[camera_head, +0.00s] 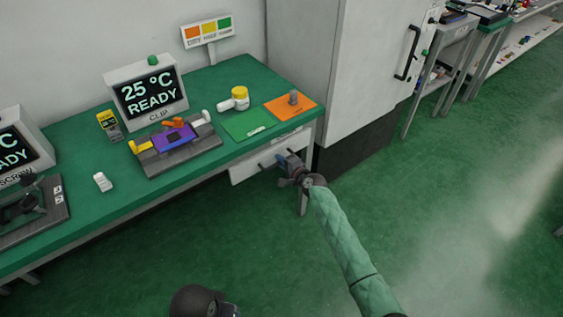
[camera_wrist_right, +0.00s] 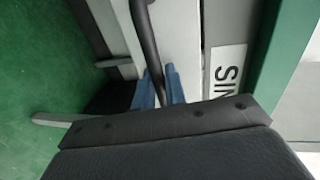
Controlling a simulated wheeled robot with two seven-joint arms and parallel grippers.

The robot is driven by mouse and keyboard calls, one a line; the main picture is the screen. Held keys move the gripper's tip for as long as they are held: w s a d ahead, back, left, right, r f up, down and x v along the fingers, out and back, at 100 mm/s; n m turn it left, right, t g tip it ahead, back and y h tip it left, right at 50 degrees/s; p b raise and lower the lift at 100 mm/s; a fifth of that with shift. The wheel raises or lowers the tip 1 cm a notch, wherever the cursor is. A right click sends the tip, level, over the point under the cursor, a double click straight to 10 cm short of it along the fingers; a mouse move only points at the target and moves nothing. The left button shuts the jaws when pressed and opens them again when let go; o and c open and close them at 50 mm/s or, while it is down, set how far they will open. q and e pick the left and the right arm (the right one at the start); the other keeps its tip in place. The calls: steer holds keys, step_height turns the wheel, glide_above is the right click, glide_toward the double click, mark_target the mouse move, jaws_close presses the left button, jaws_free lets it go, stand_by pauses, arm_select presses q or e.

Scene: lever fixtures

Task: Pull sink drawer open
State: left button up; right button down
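The sink drawer (camera_head: 246,170) is a pale front under the right end of the green workbench, with a dark bar handle (camera_head: 261,165). My right gripper (camera_head: 282,160) is at the right part of this handle. In the right wrist view, the dark handle (camera_wrist_right: 146,38) runs between the two blue fingers (camera_wrist_right: 159,88), which close on it from both sides. A white label (camera_wrist_right: 226,72) reading "SIN", partly cut off, is beside the drawer front. Whether the drawer stands slightly out is hard to tell. My left gripper is not seen.
The workbench (camera_head: 95,216) carries a clip fixture (camera_head: 178,150), a green mat (camera_head: 247,124) and an orange mat (camera_head: 305,106). A tall grey cabinet (camera_head: 345,65) stands right of the bench. The green floor (camera_head: 460,215) in front is clear.

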steer(key=shift+s+d, duration=0.1)
steer(key=shift+s, duration=0.05)
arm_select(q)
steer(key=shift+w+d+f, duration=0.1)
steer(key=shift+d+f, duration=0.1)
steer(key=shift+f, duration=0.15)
arm_select(e)
steer(key=f+v, duration=0.2)
steer(key=v, duration=0.9)
steer(key=s+f+v, duration=0.1)
steer(key=f+v, duration=0.2)
steer(key=v, duration=0.9)
steer(key=shift+s+d, duration=0.2)
steer(key=shift+d, duration=0.25)
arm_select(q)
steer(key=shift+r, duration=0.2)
arm_select(e)
steer(key=c, duration=1.5)
jaws_free()
steer(key=shift+c, duration=0.2)
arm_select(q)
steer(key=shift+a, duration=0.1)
arm_select(e)
steer(key=shift+r, duration=0.1)
